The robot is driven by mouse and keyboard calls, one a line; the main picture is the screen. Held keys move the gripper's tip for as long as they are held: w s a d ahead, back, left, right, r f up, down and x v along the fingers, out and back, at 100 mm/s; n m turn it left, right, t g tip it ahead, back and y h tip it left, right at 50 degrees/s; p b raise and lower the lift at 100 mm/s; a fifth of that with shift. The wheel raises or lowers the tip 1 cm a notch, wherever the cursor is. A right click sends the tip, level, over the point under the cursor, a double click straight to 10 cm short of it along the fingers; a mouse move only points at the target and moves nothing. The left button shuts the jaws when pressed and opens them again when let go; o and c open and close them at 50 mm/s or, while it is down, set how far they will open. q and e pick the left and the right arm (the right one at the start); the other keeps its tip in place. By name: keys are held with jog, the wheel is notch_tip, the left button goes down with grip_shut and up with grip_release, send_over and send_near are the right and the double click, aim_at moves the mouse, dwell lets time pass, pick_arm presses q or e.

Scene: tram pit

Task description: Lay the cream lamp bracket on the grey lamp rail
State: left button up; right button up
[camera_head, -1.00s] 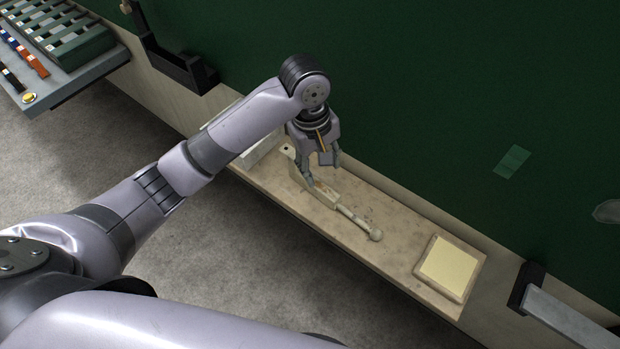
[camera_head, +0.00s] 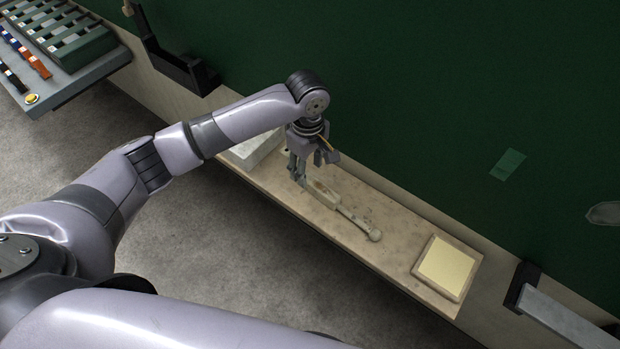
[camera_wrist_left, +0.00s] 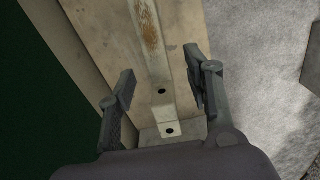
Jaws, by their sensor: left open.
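The cream lamp bracket (camera_head: 325,194) lies on the tan shelf in the head view, with a thin stem and a round knob at its right end. In the left wrist view the bracket (camera_wrist_left: 161,70) is a pale strip with a rust-brown patch and two dark holes. My left gripper (camera_head: 312,171) is over the bracket's left end. In the wrist view its open fingers (camera_wrist_left: 160,84) stand on either side of the strip, apart from it. A grey bar (camera_head: 567,325) in a black holder at the lower right appears to be the lamp rail. My right gripper is out of view.
The narrow shelf (camera_head: 270,187) runs along a green wall. A framed cream pad (camera_head: 447,268) lies at its right end, and a pale box (camera_head: 255,150) stands at its left. A grey bench (camera_head: 85,83) with green trays is at the upper left.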

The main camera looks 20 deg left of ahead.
aim_at(310, 178)
pick_arm(q)
jog(key=shift+w+d+f+p, duration=0.1)
jog(key=shift+f+p, duration=0.25)
jog(key=shift+f, duration=1.1)
jog(key=shift+w+d+f+p, duration=0.1)
jog(key=shift+f+p, duration=0.2)
jog(key=shift+f, duration=1.15)
jog(key=shift+c, duration=0.6)
grip_shut()
jog(key=shift+r, duration=0.1)
